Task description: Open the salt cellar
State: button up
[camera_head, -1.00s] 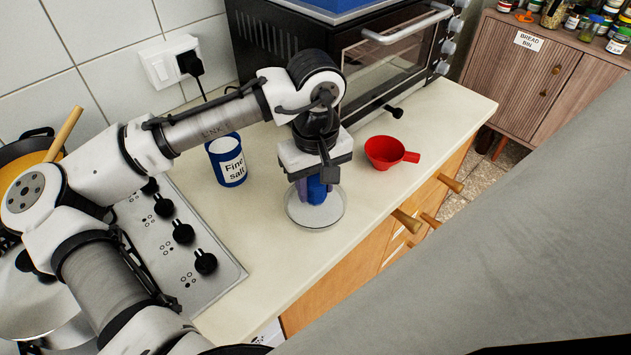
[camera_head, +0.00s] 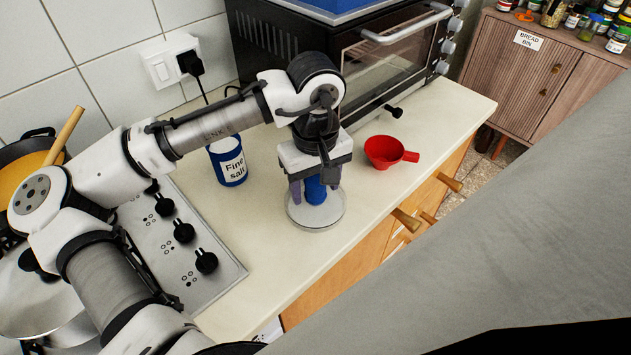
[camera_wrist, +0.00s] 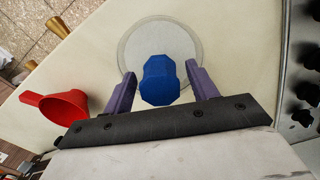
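The salt cellar (camera_head: 316,219) looks like a round, pale, clear-edged dish on the worktop, with a blue faceted knob (camera_head: 315,190) standing up from it. In the wrist view the knob (camera_wrist: 160,82) is between my two purple fingers, and the pale disc (camera_wrist: 181,41) shows beyond it. My gripper (camera_head: 314,188) is right above the cellar, pointing down. It is open, with a gap between each finger and the knob. In the wrist view my gripper (camera_wrist: 161,88) holds nothing. Whether the pale disc is a lid or the dish itself, I cannot tell.
A blue "Fine salt" tub (camera_head: 229,162) stands to the left behind the cellar. A red funnel-like cup (camera_head: 384,151) is to the right. The hob (camera_head: 215,290) is at the left, the oven (camera_head: 390,60) behind. The worktop's front edge is close to the cellar.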

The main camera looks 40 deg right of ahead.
jog(key=o, duration=0.5)
jog(key=shift+o, duration=0.2)
notch_tip(320, 180, up, 6)
jog(key=p, duration=0.6)
dwell(0.5)
